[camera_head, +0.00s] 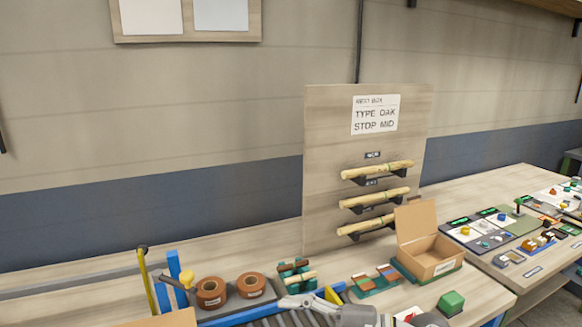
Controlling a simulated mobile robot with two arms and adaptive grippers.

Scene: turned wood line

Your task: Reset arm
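Pale grey parts of an arm of mine (355,316) show at the bottom edge, right of centre. A slim light grey piece (303,303) reaches left from them, over the dark rollers. It looks like part of my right gripper, but two fingertips cannot be made out. Whether it is open or shut does not show, and nothing held is visible. My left gripper is not in view.
A wooden board (330,140) holds several turned spindles (378,170) and a sign (376,114) reading "TYPE OAK STOP MID". An open cardboard box (432,262), tape rolls (211,291), a green block (451,302) and a blue-framed fixture (174,266) crowd the bench.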

